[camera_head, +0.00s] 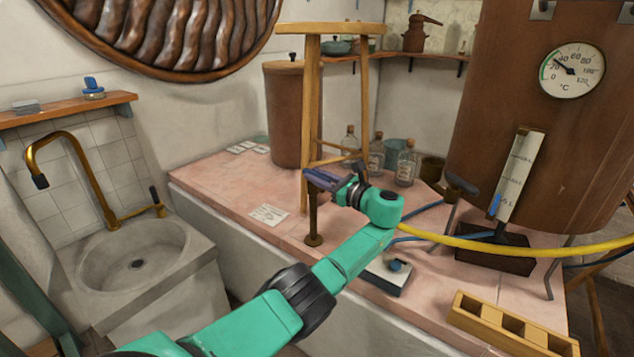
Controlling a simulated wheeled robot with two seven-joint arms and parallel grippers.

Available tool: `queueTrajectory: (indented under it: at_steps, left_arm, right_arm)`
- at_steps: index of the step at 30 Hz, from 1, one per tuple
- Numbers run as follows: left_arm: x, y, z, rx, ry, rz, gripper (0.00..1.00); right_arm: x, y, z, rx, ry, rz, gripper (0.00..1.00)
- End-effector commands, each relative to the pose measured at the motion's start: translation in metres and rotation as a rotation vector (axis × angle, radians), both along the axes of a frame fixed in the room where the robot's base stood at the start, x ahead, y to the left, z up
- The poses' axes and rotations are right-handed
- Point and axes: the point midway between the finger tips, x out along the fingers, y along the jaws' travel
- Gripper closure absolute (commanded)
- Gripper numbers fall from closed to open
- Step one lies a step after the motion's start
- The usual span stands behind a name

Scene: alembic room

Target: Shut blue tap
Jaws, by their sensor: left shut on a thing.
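A small blue lever (495,205), which looks like the blue tap, shows low on the front of the big brown vessel (560,150), beside the bottom of its white level gauge. My left gripper (322,179) is shut above the pink-tiled counter, well to the left of this lever and apart from it. Its jaws are by the wooden stool's leg (308,120) and the top of a brown post (313,222). The thing between them is too small and covered to make out. My right gripper is not in view.
A yellow hose (500,246) and blue hoses cross the counter (225,190) in front of the vessel. Glass bottles (406,165) stand behind my left arm. A scale (388,279) and a wooden rack (510,325) lie near the front edge. A sink (130,262) is at left.

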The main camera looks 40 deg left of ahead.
Motion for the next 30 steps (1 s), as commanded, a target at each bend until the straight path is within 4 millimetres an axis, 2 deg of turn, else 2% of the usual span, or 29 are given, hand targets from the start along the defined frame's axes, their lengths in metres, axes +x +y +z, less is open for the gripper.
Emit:
queueTrajectory:
  at_steps: [11, 12, 13, 14, 24, 26, 30]
  left_arm:
    - [0.0, 0.0, 0.0, -0.002, -0.002, 0.002, 1.0]
    - [0.0, 0.0, 0.0, -0.002, -0.002, 0.002, 0.61]
    - [0.0, 0.0, 0.0, -0.002, -0.002, 0.002, 0.49]
    - [0.0, 0.0, 0.0, -0.002, -0.002, 0.002, 0.47]
    - [0.0, -0.003, 0.0, -0.001, -0.001, 0.001, 0.47]
    - [0.0, -0.01, 0.001, -0.001, -0.001, -0.001, 0.47]
    - [-0.003, -0.043, 0.001, -0.001, -0.001, -0.003, 0.47]
  right_arm:
    - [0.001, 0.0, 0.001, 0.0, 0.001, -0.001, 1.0]
    - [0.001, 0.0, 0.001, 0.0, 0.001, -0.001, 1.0]
    - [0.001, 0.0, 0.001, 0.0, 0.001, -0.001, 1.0]
    - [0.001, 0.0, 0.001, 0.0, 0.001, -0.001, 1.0]
    - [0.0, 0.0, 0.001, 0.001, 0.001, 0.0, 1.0]
    - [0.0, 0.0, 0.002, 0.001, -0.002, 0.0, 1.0]
    - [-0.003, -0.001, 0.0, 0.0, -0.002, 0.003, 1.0]
